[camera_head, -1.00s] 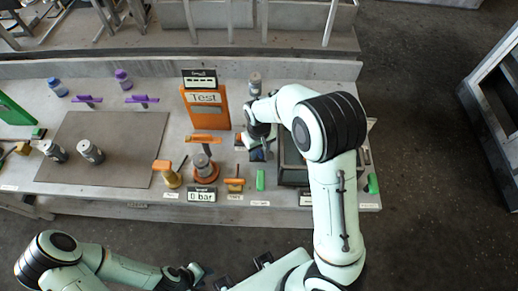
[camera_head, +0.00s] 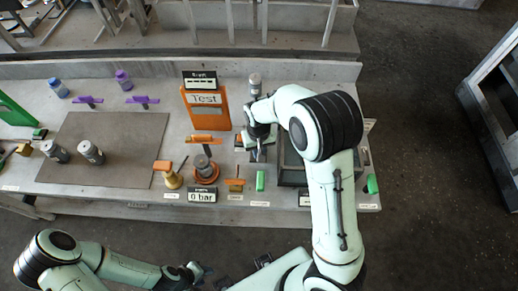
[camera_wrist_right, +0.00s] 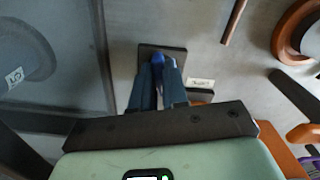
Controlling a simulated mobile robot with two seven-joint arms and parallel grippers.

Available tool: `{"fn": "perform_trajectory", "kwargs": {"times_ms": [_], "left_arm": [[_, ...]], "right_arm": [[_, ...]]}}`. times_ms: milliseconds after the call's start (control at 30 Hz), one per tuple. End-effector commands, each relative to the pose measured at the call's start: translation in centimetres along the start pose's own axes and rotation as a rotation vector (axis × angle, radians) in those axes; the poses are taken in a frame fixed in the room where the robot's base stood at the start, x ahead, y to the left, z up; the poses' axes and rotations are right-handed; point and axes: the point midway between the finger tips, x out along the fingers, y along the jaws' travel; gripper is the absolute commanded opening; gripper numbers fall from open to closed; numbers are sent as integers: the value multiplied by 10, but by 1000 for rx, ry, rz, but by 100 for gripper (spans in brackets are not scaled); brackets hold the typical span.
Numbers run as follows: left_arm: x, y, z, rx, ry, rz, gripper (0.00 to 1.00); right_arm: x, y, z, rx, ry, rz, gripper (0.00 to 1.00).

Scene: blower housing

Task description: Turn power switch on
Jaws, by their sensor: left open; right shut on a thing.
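The power switch appears to be the small dark plate (camera_wrist_right: 150,50) with a blue part (camera_wrist_right: 158,60) on it in the right wrist view. My right gripper (camera_wrist_right: 168,70) reaches down over it, with its two dark-blue fingers closed in on the blue part, which they mostly hide. In the head view, the right gripper (camera_head: 258,152) is at the bench, just left of the dark tray, and the arm partly covers it. My left gripper (camera_head: 197,272) is open and empty, low in front of the bench, away from the switch.
A dark tray (camera_head: 289,179) lies right of the switch. A grey mat (camera_head: 120,150) lies further left.

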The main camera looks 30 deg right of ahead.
Motion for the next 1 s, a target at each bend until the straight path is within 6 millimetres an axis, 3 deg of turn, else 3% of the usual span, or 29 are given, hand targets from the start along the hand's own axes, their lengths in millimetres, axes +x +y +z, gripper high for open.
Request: {"fn": "perform_trajectory", "kwargs": {"times_ms": [600,1000], "left_arm": [[-19,11,-11,6,15,5,43],[-28,16,-17,8,23,8,43]], "right_arm": [[-2,-3,-1,564,0,0,0],[-1,-4,-2,790,1,0,0]]}}
